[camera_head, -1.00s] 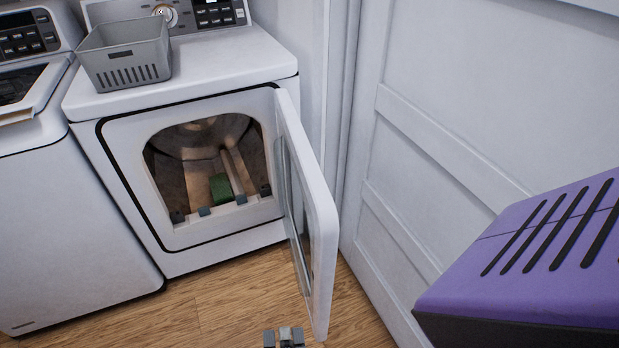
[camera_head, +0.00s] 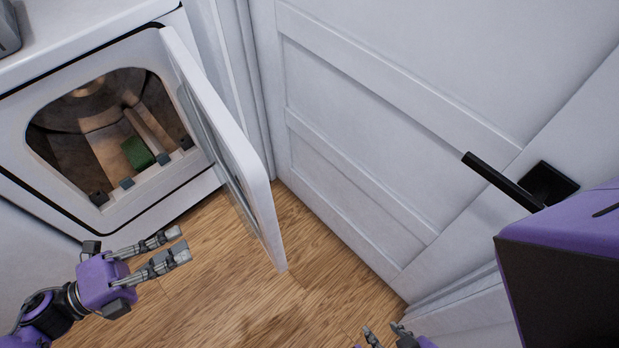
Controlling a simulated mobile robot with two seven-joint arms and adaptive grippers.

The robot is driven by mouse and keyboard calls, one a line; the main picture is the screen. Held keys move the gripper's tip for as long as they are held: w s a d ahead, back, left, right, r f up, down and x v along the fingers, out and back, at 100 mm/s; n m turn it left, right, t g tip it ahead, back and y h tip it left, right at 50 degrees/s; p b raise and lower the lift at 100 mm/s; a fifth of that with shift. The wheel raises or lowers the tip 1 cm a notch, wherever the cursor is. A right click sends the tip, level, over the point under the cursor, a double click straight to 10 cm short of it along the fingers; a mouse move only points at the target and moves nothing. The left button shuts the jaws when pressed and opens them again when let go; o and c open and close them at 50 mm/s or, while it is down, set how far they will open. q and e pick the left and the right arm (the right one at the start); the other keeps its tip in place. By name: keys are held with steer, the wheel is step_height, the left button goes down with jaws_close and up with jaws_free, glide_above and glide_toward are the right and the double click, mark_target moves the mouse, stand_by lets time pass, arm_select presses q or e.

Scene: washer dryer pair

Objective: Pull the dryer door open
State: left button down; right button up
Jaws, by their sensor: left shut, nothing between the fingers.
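The dryer (camera_head: 30,127) stands at the left with its white door (camera_head: 228,150) swung wide open toward me and to the right. The opening and the drum inside show, with a green block (camera_head: 137,153) lying in it. My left gripper (camera_head: 178,245) is in front of the dryer opening, low and left of the door's free edge. It is shut and empty, apart from the door. My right gripper (camera_head: 386,336) shows only by its fingertips at the bottom edge, right of the door and apart from it. Its hand is mostly cut off, so its opening is unclear.
A white panelled room door (camera_head: 370,110) with a black lever handle (camera_head: 503,182) stands close on the right. Bare wood floor (camera_head: 240,300) lies between the dryer and that door. A grey basket (camera_head: 8,30) sits on the dryer, mostly cut off.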

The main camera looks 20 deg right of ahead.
mark_target(255, 207)
arm_select(q)
steer(key=d, duration=0.4)
steer(key=w+d+p, duration=0.1)
steer(key=d, duration=0.8)
steer(key=shift+w+d+r+p, duration=0.1)
steer(key=shift+w+d+p, duration=0.25)
steer(key=shift+d+p, duration=0.05)
arm_select(e)
steer(key=shift+w+d+r, duration=0.1)
steer(key=shift+w+r, duration=0.05)
steer(key=shift+r, duration=0.3)
steer(key=shift+w+d+r, duration=0.1)
steer(key=shift+w+r, duration=0.05)
steer(key=shift+r, duration=0.25)
arm_select(q)
steer(key=shift+d, duration=0.35)
steer(key=w+d, duration=0.1)
steer(key=d, duration=0.8)
steer(key=shift+w+d, duration=0.25)
steer(key=shift+d, duration=0.1)
arm_select(e)
steer(key=shift+w+r, duration=0.15)
steer(key=shift+w, duration=0.15)
